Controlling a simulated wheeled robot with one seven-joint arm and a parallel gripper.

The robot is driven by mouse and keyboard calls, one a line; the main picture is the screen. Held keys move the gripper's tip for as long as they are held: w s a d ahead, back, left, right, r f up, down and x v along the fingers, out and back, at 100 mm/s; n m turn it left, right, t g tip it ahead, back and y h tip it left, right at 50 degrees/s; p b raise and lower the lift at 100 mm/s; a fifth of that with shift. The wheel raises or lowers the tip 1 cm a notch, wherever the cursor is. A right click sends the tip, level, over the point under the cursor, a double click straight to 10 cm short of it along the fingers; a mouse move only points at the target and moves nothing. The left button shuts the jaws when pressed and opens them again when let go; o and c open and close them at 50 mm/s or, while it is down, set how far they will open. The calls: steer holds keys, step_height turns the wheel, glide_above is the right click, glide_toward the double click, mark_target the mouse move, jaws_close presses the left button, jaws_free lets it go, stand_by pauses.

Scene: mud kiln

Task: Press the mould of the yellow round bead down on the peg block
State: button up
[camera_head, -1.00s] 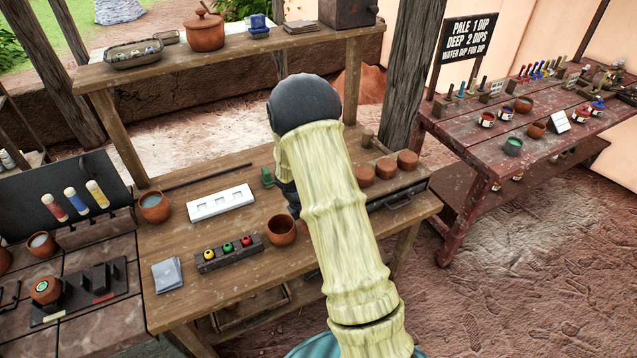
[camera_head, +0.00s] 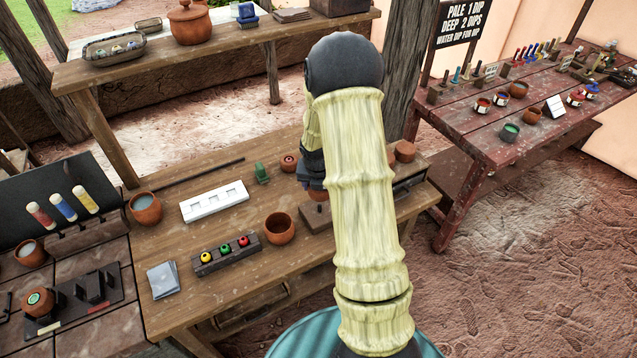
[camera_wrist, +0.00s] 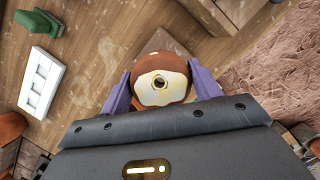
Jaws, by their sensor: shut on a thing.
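My gripper (camera_wrist: 160,92) is shut on a round terracotta mould with a cream face and a dark centre hole; it (camera_wrist: 160,88) sits between the purple fingers in the wrist view. In the head view my arm hides most of the gripper and the mould. A brown block with a small peg, likely the peg block (camera_head: 316,217), lies on the bench just below my gripper in the picture; my arm partly covers it. I cannot tell whether the mould touches it. A yellow round bead (camera_head: 206,257) sits in a dark holder (camera_head: 205,269) beside a green and a red one.
A terracotta bowl (camera_head: 279,228) stands close left of the block. A white slotted tray (camera_head: 214,202), a green piece (camera_head: 261,173) and a small terracotta round (camera_head: 288,162) are further left and back. Another terracotta round (camera_head: 404,151) is at right. The shelf (camera_head: 220,58) runs behind.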

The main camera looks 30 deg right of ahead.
mark_target(319, 195)
steer(key=shift+r, duration=0.1)
stand_by(0.3)
steer(key=shift+m, duration=0.3)
steer(key=shift+f+b, duration=1.2)
steer(key=shift+f, duration=0.95)
steer(key=shift+w, duration=0.2)
steer(key=shift+a, duration=0.1)
steer(key=shift+s, duration=0.3)
steer(key=shift+w+p, duration=0.2)
steer(key=shift+p, duration=0.25)
